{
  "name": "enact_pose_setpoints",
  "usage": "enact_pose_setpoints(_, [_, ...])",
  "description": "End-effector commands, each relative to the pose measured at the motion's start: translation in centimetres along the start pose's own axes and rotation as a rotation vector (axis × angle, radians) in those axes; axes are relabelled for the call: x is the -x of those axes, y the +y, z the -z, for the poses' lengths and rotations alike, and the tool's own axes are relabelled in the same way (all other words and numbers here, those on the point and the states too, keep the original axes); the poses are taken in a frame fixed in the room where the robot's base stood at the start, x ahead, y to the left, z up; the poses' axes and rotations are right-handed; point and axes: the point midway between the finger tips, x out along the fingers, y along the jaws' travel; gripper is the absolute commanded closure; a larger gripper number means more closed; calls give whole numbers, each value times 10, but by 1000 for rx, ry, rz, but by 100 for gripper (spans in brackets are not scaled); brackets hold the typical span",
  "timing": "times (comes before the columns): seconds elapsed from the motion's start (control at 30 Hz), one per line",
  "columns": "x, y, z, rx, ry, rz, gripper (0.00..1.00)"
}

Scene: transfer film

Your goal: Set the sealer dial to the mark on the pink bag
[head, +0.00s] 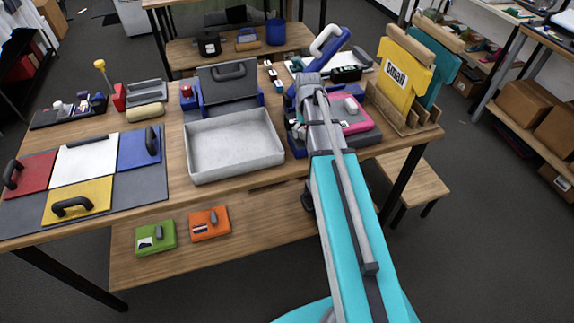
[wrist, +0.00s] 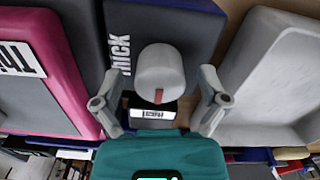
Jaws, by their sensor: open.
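The white round dial (wrist: 160,70) stands on the dark blue sealer (wrist: 198,22). Its red mark faces the lower edge of the wrist view, towards a small white label too small to read surely. "THICK" is printed left of the dial. The pink bag (wrist: 62,65) is left of the sealer, with a white label starting "Thi", cut off by the picture edge. My gripper (wrist: 160,90) is open, one finger on each side of the dial, with visible gaps. In the head view the pink bag (head: 358,126) lies on the table's right; my arm hides the gripper and dial.
A grey tray (head: 235,172) is left of the sealer. A wooden rack (head: 408,122) with yellow and teal bags stands right of the pink bag. A blue lever with a white handle (head: 327,42) rises behind my wrist. Coloured panels (head: 85,170) cover the table's left end.

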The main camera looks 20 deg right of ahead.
Motion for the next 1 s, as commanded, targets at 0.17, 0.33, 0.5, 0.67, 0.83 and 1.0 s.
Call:
enact_pose_setpoints(0.17, [0,0,0,-68,0,0,7])
enact_pose_setpoints(0.33, [0,0,0,-168,0,0,7])
enact_pose_setpoints(0.5, [0,0,0,-282,0,0,7])
enact_pose_setpoints(0.67, [0,0,0,-388,0,0,7])
enact_pose_setpoints(0.83, [0,0,0,-502,0,0,7])
enact_pose_setpoints(1.0, [0,0,0,-613,0,0,7])
